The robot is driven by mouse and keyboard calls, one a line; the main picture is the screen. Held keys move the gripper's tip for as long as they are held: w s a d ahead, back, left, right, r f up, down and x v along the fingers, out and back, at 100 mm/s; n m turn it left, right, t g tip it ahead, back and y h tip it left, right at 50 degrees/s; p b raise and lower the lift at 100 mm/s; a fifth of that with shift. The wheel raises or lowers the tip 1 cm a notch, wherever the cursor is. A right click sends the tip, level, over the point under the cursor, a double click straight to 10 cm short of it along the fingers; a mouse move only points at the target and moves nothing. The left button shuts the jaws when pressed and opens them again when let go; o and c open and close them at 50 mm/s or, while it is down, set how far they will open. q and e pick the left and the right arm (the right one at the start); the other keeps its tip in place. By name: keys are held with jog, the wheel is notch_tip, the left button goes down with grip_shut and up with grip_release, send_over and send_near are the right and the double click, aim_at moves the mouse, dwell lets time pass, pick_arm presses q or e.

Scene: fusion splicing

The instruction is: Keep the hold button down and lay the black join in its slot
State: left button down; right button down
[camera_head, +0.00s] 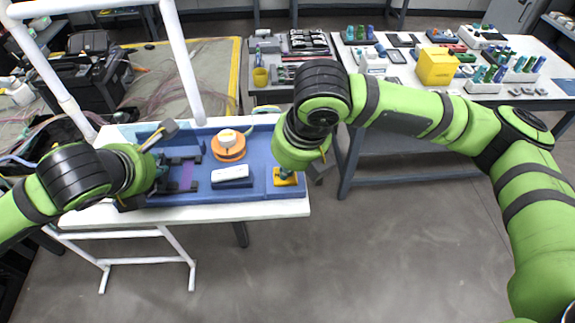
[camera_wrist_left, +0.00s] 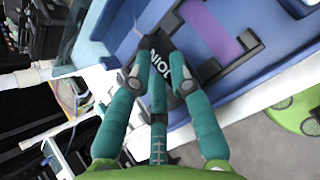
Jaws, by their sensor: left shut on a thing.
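My left gripper (camera_wrist_left: 160,85) is shut on the black join (camera_wrist_left: 157,60), a block with white lettering. In the left wrist view its teal fingers hold the join over the left part of the blue tray (camera_wrist_left: 98,22), beside a purple strip (camera_wrist_left: 212,25) with black brackets. I cannot tell whether the join touches the tray. In the head view the purple strip (camera_head: 187,177) lies just right of my left gripper (camera_head: 155,187). My right gripper (camera_head: 286,172) points down onto the hold button's yellow base (camera_head: 287,182); the button itself is hidden, and its finger gap is unclear.
On the tray, a white-topped block (camera_head: 231,173) and an orange disc with a white cap (camera_head: 228,147) stand between my grippers. White frame posts (camera_head: 182,60) rise behind. Back tables hold a yellow box (camera_head: 437,66) and a yellow cup (camera_head: 261,77). The front floor is clear.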

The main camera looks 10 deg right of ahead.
pick_arm(q)
jog(key=shift+f, duration=0.75)
dwell(0.4)
jog(key=c, duration=1.1)
grip_release()
jog(key=shift+c, duration=0.5)
jog(key=shift+r, duration=0.9)
